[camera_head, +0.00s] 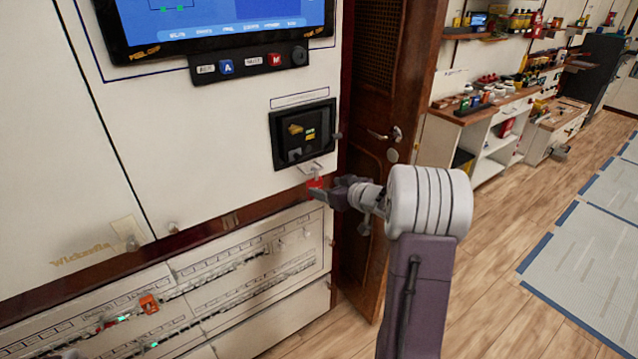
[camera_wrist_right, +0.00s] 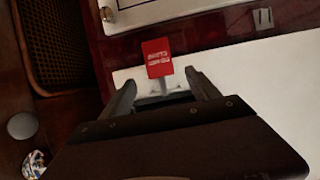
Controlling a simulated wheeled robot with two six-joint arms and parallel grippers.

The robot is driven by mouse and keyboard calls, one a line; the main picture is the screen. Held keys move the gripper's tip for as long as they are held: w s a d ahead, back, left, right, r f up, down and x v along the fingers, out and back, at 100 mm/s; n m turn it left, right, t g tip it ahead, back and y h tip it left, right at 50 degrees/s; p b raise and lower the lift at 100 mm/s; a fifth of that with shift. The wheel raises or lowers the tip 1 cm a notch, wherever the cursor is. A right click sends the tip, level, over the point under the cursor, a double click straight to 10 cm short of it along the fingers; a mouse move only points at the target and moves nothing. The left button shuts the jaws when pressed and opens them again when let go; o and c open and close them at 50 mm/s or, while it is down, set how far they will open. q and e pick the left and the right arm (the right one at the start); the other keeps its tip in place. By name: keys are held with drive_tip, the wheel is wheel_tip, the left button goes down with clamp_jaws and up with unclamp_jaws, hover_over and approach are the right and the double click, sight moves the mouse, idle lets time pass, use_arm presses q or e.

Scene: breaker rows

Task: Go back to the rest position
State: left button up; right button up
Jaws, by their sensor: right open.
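My right gripper (camera_head: 322,192) reaches in from the right, in front of the white cabinet just below a black panel unit. In the right wrist view its two fingers (camera_wrist_right: 160,88) stand apart, with a visible gap between them. A small red tag with white lettering (camera_wrist_right: 157,57) shows just beyond the fingertips, in line with the gap. It also shows as a red patch at the fingertips in the head view (camera_head: 315,183). I cannot tell whether a finger touches it. My left gripper cannot be made out.
The black panel unit (camera_head: 304,134) sits on the cabinet front above the gripper. Breaker rows (camera_head: 240,262) lie below left. A dark wooden door (camera_head: 372,135) stands close behind my right arm. Open wooden floor (camera_head: 500,240) lies to the right, before a workbench (camera_head: 480,112).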

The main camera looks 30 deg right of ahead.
drive_tip(key=shift+v, duration=0.85)
